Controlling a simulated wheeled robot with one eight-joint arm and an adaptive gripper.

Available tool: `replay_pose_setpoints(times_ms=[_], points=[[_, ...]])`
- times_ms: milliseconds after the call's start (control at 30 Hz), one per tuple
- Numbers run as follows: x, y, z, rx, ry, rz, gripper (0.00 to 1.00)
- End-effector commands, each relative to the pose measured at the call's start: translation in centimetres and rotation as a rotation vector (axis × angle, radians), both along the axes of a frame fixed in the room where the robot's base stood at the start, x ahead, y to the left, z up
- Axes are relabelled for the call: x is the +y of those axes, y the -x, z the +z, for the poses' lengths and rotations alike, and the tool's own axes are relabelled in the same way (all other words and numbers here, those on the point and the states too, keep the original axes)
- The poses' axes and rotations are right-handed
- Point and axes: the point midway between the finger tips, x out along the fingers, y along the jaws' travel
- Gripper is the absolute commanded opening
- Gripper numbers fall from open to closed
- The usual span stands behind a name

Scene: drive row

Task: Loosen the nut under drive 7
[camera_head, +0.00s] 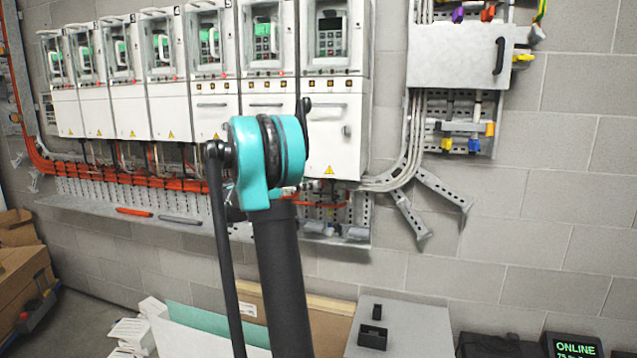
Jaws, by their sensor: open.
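Several white drives hang in a row on the wall. The rightmost drive (337,115) is the last in the row and, counted from the left, would be drive 7. It has a grey keypad with a dark display in its upper window and a yellow warning triangle at its bottom. Below it, a perforated rail (352,225) carries cables and small parts. I cannot make out a nut there. My arm's teal joint and dark links stand in front of the drives and hide part of the area below. My gripper's fingers are not visible.
A grey wall box (460,57) with a black handle hangs to the right. Slanted metal brackets (447,190) stick out below it. A ledge (130,213) under the drives holds an orange tool (134,212). Cardboard boxes (22,285) stand at lower left. A grey surface (420,328) lies below.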

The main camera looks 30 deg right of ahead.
Motion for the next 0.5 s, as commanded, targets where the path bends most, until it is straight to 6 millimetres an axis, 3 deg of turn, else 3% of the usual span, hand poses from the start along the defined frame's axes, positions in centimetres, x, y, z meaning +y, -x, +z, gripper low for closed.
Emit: replay_pose_setpoints(times_ms=[200, 500], points=[[2.2, -0.1, 0.0, 0.0, 0.0, 0.0, 0.48], [2.5, -0.1, 0.0, 0.0, 0.0, -0.001, 0.48]])
